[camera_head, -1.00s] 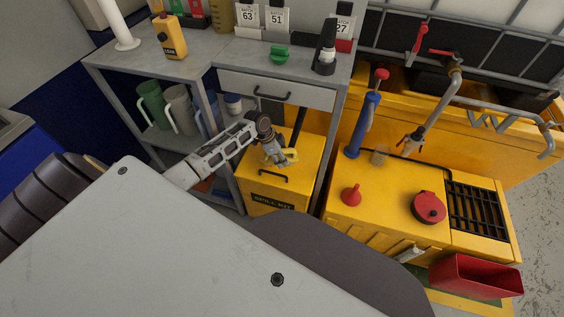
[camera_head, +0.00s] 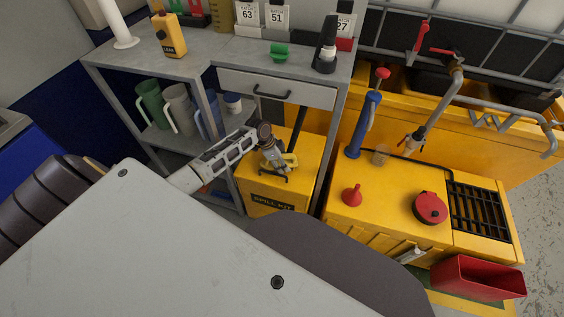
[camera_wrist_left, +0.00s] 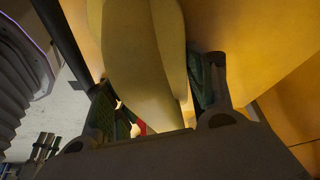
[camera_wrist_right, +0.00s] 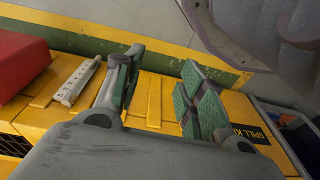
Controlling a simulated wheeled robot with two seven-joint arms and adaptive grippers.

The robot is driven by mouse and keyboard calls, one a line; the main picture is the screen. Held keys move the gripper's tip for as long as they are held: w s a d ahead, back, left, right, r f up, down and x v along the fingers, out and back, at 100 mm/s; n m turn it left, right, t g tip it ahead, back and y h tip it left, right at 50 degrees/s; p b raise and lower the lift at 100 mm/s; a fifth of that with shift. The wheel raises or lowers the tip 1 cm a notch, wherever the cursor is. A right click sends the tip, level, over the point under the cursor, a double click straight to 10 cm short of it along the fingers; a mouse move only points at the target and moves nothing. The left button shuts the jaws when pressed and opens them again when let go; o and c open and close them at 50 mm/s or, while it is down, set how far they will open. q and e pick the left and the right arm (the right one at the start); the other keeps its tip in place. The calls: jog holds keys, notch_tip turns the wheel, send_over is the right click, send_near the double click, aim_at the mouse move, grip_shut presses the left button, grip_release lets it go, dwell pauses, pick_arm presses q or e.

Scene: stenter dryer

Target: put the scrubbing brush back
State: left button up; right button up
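My left gripper (camera_head: 278,160) is above the yellow spill kit box (camera_head: 258,192). It is shut on a yellow piece with a looped handle (camera_head: 291,160), which I take for the scrubbing brush. In the left wrist view this smooth pale yellow body (camera_wrist_left: 140,60) fills the space between the two fingers (camera_wrist_left: 155,105). Its bristles are not visible. My right gripper (camera_wrist_right: 160,90) is open and empty in the right wrist view, and hidden in the head view.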

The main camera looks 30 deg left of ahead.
pick_arm(q)
jog(key=shift+r, duration=0.1)
dwell(0.3)
jog(key=shift+r, duration=0.1)
jog(key=shift+s+a+r, duration=0.15)
jog(key=shift+r, duration=0.3)
jog(key=p+v, duration=0.2)
jog(key=v, duration=0.7)
jog(key=shift+r+p, duration=0.2)
jog(key=shift+p, duration=0.2)
jog(key=shift+s+a+r, duration=0.2)
jog(key=shift+a+r, duration=0.05)
jog(key=shift+r, duration=0.45)
pick_arm(e)
notch_tip(320, 180, down, 9)
jog(key=s+d, duration=0.1)
jog(key=d, duration=0.1)
jog(key=shift+d+t, duration=0.15)
jog(key=shift+t, duration=0.15)
